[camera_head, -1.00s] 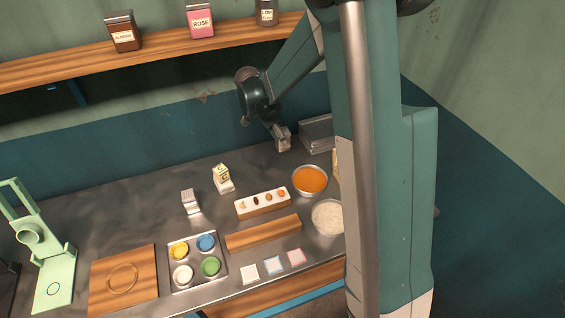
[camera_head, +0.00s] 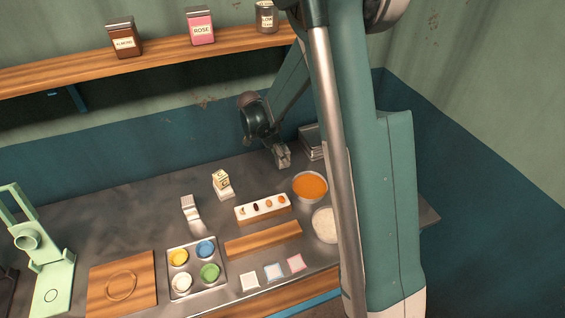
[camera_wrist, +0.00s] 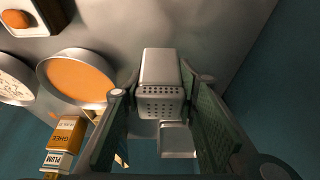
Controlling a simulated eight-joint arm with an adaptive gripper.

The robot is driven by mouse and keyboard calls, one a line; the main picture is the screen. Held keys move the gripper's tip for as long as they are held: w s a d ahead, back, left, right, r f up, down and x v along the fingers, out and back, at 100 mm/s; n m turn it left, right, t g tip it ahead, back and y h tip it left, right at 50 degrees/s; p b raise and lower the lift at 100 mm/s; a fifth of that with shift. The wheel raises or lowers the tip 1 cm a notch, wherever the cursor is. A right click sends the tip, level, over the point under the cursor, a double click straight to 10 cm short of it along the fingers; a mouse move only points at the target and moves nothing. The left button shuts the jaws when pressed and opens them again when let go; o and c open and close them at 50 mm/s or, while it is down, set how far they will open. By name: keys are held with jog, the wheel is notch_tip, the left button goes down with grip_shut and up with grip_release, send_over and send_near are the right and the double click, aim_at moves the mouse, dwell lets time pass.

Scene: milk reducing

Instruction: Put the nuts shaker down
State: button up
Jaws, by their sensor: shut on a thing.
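The nuts shaker appears to be the grey metal box with a perforated face (camera_wrist: 160,100) between my fingers in the wrist view. My gripper (camera_wrist: 160,92) is shut on it, one finger on each side. In the head view my gripper (camera_head: 282,154) is at the back of the counter, behind the orange bowl (camera_head: 310,186). The shaker shows there only as a small grey shape at the fingers. I cannot tell whether its base touches the counter.
A metal box (camera_head: 312,140) stands close to the right of my gripper. A nut holder (camera_head: 263,208) and white bowl (camera_head: 325,225) are in front. Ghee (camera_wrist: 67,132) and plum (camera_wrist: 57,160) labels show low left.

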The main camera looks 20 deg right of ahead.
jog(key=shift+f, duration=1.7)
jog(key=shift+f, duration=0.15)
jog(key=o, duration=1)
jog(key=shift+c, duration=0.2)
jog(key=v, duration=1.2)
jog(key=shift+r, duration=0.25)
